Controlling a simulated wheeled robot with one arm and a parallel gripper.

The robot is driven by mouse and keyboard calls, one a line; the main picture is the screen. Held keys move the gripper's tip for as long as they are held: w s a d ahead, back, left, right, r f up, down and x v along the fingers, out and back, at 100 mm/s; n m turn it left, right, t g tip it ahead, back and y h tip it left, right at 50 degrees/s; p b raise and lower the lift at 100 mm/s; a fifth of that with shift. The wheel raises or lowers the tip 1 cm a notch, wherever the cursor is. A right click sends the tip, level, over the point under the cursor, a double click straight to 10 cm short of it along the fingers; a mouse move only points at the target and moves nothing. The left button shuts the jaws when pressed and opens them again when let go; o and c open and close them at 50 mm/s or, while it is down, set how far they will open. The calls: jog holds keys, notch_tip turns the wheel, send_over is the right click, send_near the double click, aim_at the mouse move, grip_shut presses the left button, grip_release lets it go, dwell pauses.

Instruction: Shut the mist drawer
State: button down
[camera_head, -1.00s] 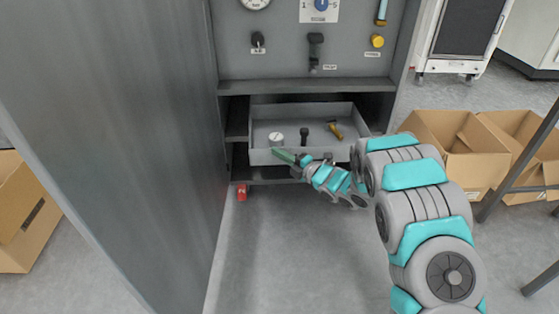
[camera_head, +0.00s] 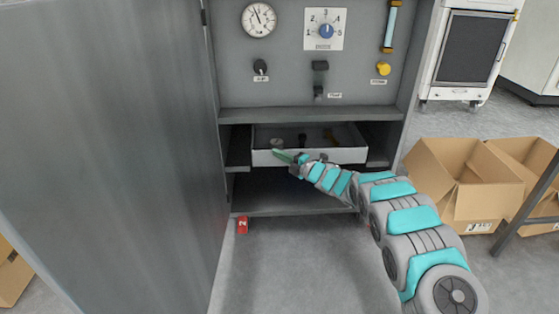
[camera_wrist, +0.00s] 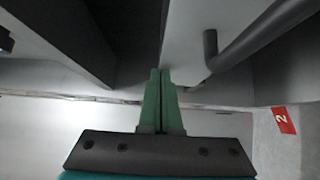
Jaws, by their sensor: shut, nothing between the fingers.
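The mist drawer (camera_head: 346,155) is a pale grey tray under the control panel, standing partly out of the cabinet. A round gauge-like item, a dark item and a brassy item lie inside it in the head view. My gripper (camera_head: 284,156) has green fingers, shut and empty, at the left part of the drawer's front. In the wrist view the closed fingertips (camera_wrist: 160,74) are at or close to the pale drawer front (camera_wrist: 185,40); I cannot tell whether they touch. A dark bar handle (camera_wrist: 235,52) shows to their right.
The grey cabinet (camera_head: 230,180) has an open lower shelf (camera_head: 290,190) below the drawer. A large grey door or panel (camera_head: 110,150) stands at left. A red tag marked 2 (camera_head: 242,225) is at the cabinet's foot. Cardboard boxes (camera_head: 460,195) stand at right.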

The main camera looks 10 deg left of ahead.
jog(key=shift+w+a+r, duration=0.1)
jog(key=shift+w, duration=0.5)
jog(key=shift+w+a+r, duration=0.1)
jog(key=shift+w, duration=0.45)
jog(key=shift+w+r, duration=0.1)
